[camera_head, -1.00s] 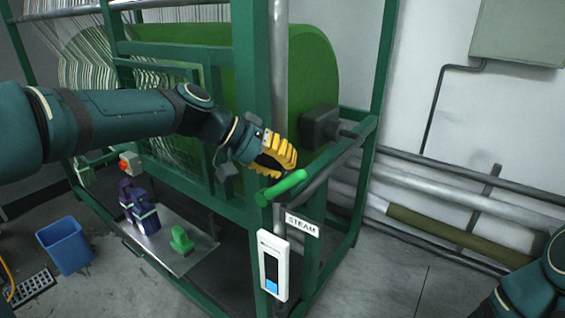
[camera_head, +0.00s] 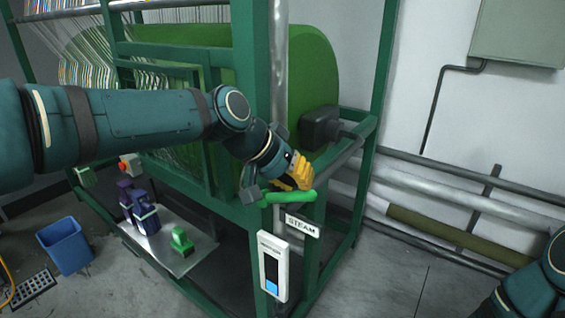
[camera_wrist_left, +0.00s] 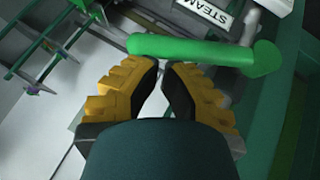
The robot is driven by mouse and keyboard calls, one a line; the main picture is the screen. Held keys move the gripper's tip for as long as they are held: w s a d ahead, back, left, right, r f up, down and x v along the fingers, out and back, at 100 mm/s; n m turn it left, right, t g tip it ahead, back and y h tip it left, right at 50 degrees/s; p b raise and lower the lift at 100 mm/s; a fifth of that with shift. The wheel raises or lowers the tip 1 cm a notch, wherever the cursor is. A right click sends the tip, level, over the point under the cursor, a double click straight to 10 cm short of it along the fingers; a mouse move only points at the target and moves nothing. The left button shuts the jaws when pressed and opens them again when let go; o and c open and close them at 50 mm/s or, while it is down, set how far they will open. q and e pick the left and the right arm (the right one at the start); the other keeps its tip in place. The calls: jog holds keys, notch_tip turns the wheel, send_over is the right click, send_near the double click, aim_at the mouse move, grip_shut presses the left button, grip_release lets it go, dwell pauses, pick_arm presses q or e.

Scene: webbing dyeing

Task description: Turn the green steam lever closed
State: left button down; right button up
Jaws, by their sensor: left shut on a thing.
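The green steam lever (camera_head: 287,197) sits on a pipe fitting just above the white STEAM label (camera_head: 302,225), and its bar lies nearly level across the head view. My left gripper (camera_head: 301,188), with yellow fingers, reaches in from the upper left and is shut on the lever near its free end. In the left wrist view the lever (camera_wrist_left: 185,50) crosses at the two fingertips (camera_wrist_left: 165,68), and the STEAM label (camera_wrist_left: 207,12) shows beyond it. My right gripper is out of the head view; only part of that arm shows at the lower right corner.
A white gauge box (camera_head: 272,265) with a blue display hangs below the lever. The green machine frame (camera_head: 252,100) stands close beside my left arm. Pipes (camera_head: 430,190) run along the right wall. A blue bin (camera_head: 64,246) stands on the floor at left.

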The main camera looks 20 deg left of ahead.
aim_at(302, 197)
pick_arm(q)
jog(key=shift+s+d+f+m+y, duration=0.2)
jog(key=shift+d+f+m+y, duration=0.1)
jog(key=shift+d+f+y, duration=0.45)
jog(key=shift+f+y, duration=0.15)
jog(key=shift+f, duration=0.1)
jog(key=shift+s+d+f+b, duration=0.1)
jog(key=shift+d+f+b, duration=0.15)
jog(key=shift+f+b, duration=0.3)
jog(key=shift+s+d+f+b, duration=0.1)
jog(key=shift+d+f+b, duration=0.1)
jog(key=shift+f+b, duration=0.3)
jog(key=shift+f, duration=0.15)
